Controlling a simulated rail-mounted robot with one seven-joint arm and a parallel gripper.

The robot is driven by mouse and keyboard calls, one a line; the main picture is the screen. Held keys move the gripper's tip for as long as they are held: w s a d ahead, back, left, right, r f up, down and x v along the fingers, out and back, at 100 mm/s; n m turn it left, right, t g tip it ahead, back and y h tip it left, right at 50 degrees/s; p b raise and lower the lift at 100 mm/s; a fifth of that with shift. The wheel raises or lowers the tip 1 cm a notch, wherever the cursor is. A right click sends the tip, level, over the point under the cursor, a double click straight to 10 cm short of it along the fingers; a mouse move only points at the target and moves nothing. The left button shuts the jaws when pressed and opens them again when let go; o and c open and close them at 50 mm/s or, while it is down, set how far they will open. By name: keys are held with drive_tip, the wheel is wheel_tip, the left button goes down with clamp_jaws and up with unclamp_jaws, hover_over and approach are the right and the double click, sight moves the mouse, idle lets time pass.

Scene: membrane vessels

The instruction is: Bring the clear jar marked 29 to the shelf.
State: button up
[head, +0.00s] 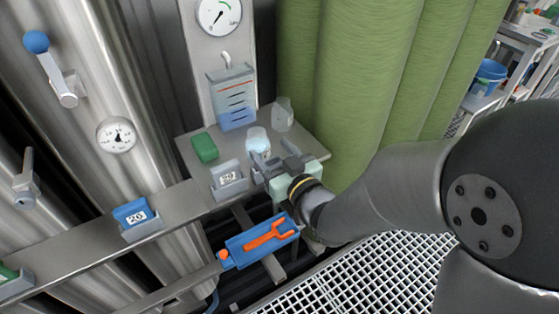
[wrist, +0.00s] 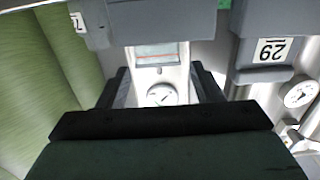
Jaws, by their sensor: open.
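Two clear jars stand on a grey metal ledge (head: 187,150) in the head view. One jar (head: 257,138) is just behind my gripper, and the other jar (head: 283,113) is further back to the right. I can read no number on either jar. A grey holder with a pale tag (head: 228,177) sits at the ledge's front; its 29 label (wrist: 271,50) appears upside down in the wrist view. My gripper (head: 273,165) is open, with its fingers by the near jar. Nothing shows between the fingers (wrist: 165,88) in the wrist view. I cannot tell which surface is the shelf.
A green block (head: 204,148) lies on the ledge. A blue tag marked 20 (head: 132,215) sits on the rail. A blue tray with an orange wrench (head: 262,240) is below. Green columns (head: 360,90) stand to the right.

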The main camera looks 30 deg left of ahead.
drive_tip(key=shift+v, duration=1.45)
drive_tip(key=w+d+f+m+h, duration=0.2)
drive_tip(key=d+h, duration=0.2)
drive_tip(key=d, duration=0.3)
drive_tip(key=w+d+f+m+g+h, duration=0.15)
drive_tip(key=d+h, duration=0.25)
drive_tip(key=d, duration=0.4)
drive_tip(key=w+d+f+m+t+h, duration=0.1)
drive_tip(key=w+d+f+m+h, duration=0.25)
drive_tip(key=d, duration=0.35)
drive_tip(key=s+d+m+g+h, duration=0.4)
drive_tip(key=s+d+g, duration=0.5)
drive_tip(key=s+d, duration=0.6)
drive_tip(key=shift+s+r+m, duration=0.2)
drive_tip(key=shift+s+m, duration=0.1)
drive_tip(key=shift+s, duration=0.65)
drive_tip(key=shift+f, duration=0.1)
